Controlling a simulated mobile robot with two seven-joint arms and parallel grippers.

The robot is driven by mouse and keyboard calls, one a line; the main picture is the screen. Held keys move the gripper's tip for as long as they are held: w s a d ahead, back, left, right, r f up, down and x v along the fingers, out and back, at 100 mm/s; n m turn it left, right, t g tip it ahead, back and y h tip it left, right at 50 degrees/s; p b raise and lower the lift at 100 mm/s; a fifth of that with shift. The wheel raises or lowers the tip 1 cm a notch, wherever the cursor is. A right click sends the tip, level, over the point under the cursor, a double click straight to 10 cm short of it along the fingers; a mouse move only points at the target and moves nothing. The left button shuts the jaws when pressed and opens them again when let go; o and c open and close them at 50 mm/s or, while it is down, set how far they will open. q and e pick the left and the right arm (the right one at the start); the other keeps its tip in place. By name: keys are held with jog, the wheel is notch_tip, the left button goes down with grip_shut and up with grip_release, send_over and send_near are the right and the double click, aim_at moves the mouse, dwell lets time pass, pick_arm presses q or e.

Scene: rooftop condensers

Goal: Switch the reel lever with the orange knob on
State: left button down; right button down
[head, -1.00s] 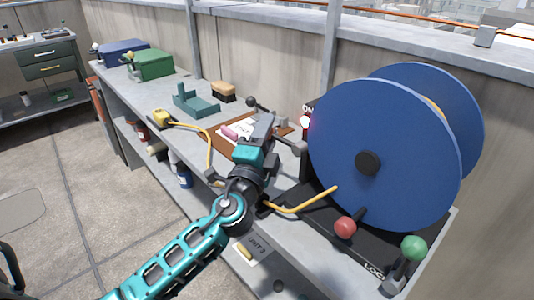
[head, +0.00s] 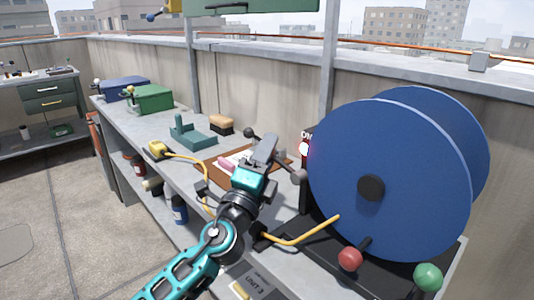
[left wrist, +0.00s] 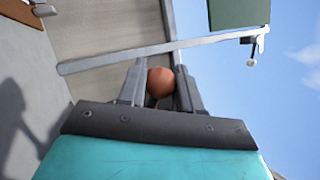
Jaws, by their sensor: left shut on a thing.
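An orange-brown round knob (left wrist: 160,82) sits between the two fingers of my left gripper (left wrist: 160,90) in the left wrist view. The fingers are shut on it. In the head view my left gripper (head: 266,150) is over the bench, just left of the big blue reel (head: 390,150), and its body hides the knob and the lever there. An "ON" label with a pale round spot (head: 305,149) shows at the reel's left edge. How far the lever is turned cannot be seen. My right gripper is not in view.
A red knob (head: 350,259) and a green knob (head: 428,277) stand at the reel's front. A yellow hose (head: 300,238) runs from the reel. A green holder (head: 192,136), a brush (head: 221,125) and a green box (head: 151,99) are farther along the bench (head: 125,110).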

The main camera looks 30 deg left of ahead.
pick_arm(q)
jog(key=c, duration=0.8)
grip_release()
jog(key=b+v, duration=0.4)
jog(key=v, duration=0.7)
jog(key=shift+s+f+b, duration=0.2)
jog(key=shift+f+b, duration=0.05)
jog(key=shift+b, duration=0.15)
jog(key=shift+s+f, duration=0.1)
jog(key=shift+s, duration=0.6)
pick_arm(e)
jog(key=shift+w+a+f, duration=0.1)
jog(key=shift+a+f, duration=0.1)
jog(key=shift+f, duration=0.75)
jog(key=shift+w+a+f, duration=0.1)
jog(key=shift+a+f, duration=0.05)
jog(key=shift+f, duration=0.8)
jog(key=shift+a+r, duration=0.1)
